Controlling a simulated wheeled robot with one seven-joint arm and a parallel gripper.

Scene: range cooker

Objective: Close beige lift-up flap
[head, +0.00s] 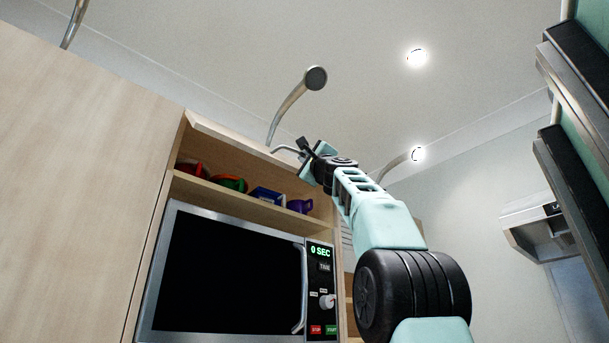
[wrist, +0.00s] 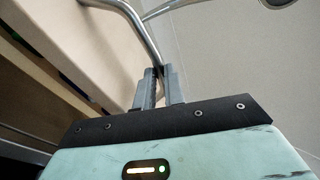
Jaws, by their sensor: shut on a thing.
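The beige lift-up flap (head: 228,138) is raised at the top of the cabinet over the microwave, seen nearly edge-on from below in the head view. Its pale panel also fills the upper left of the wrist view (wrist: 85,40). A curved metal handle (head: 284,150) sticks out from the flap's right part; in the wrist view the bar (wrist: 141,30) runs down to the fingers. My gripper (head: 304,149) is at this handle, and in the wrist view its two fingers (wrist: 162,88) are closed together on the bar. The exact grip point is partly hidden by the fingers.
The open shelf (head: 245,205) under the flap holds red, green, blue and purple items. A microwave (head: 225,285) sits below. A tall wooden panel (head: 85,140) stands left. A curved lamp (head: 290,105) rises behind the flap. Dark-handled teal fronts (head: 570,85) are at the far right.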

